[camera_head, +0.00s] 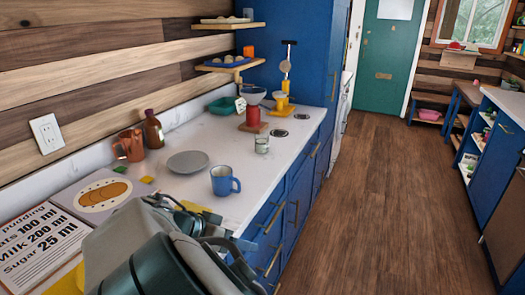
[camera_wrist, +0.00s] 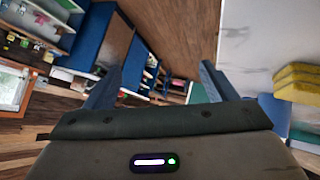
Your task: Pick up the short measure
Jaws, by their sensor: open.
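I cannot tell for sure which vessel is the short measure. A small clear glass (camera_head: 262,144) stands upright on the white counter (camera_head: 215,137), in front of a red canister (camera_head: 253,117). A blue mug (camera_head: 224,181) stands nearer, close to the counter's front edge. My gripper (camera_wrist: 155,85) is open, with nothing between its fingers in the wrist view. In the head view my arm covers the near end of the counter, and my gripper is on the near side of the blue mug, apart from it.
A grey plate (camera_head: 187,162), an orange jug (camera_head: 130,146) and a brown bottle (camera_head: 153,130) stand toward the wall. A recipe board (camera_head: 45,240) lies at the near left. A yellow sponge (camera_wrist: 298,84) shows in the wrist view. The wooden floor (camera_head: 385,200) is clear on the right.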

